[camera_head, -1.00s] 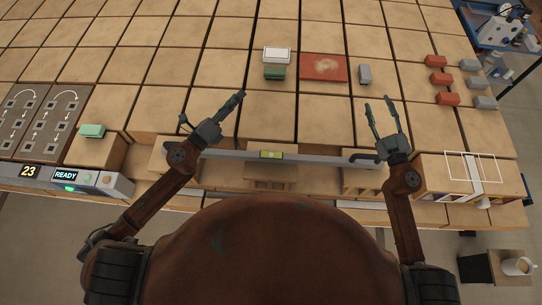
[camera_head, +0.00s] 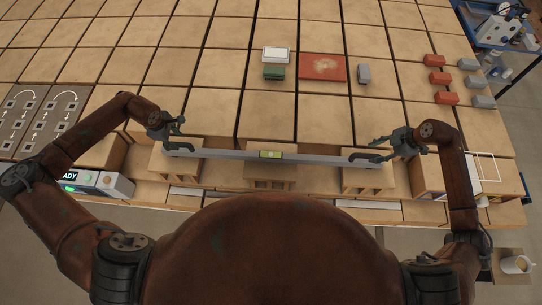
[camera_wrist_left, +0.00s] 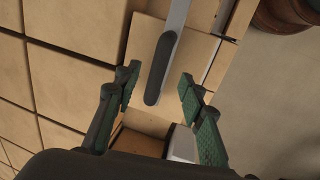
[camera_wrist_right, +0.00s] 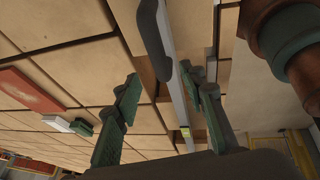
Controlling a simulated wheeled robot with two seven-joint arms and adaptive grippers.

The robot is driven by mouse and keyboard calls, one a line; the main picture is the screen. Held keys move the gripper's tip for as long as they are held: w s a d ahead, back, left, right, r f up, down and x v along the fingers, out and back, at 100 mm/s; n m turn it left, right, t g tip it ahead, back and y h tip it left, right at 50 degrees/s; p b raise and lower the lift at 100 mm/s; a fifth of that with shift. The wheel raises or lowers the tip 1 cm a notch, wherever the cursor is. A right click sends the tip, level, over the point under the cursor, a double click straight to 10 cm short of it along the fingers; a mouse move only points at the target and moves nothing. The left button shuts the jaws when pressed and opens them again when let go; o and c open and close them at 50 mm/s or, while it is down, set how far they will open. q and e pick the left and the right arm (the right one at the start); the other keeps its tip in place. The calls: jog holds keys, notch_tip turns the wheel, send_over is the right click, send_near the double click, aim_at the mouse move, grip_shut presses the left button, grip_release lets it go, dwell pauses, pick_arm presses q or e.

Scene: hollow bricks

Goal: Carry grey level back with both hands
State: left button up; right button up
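The grey level (camera_head: 225,154) is a long bar with a yellow-green vial (camera_head: 270,154) at its middle. It lies left to right across wooden blocks near the table's front edge. My left gripper (camera_head: 188,130) is open at its left end; in the left wrist view the fingers (camera_wrist_left: 158,80) stand apart on either side of the level's dark end piece (camera_wrist_left: 158,70). My right gripper (camera_head: 374,144) is open at its right end; in the right wrist view its fingers (camera_wrist_right: 160,74) stand apart with the bar (camera_wrist_right: 176,98) between them. Contact cannot be told.
Behind the level lie a red plate (camera_head: 322,68), a green block (camera_head: 273,73), a white-topped block (camera_head: 275,55) and a grey brick (camera_head: 364,74). Several red and grey bricks (camera_head: 437,78) stand at right. A control box (camera_head: 115,184) sits at front left. The tiles behind the level are mostly clear.

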aim_at(363, 154)
pick_arm(q)
jog(key=shift+f, duration=0.15)
pick_arm(e)
jog(key=shift+a+f, duration=0.1)
jog(key=shift+f, duration=0.05)
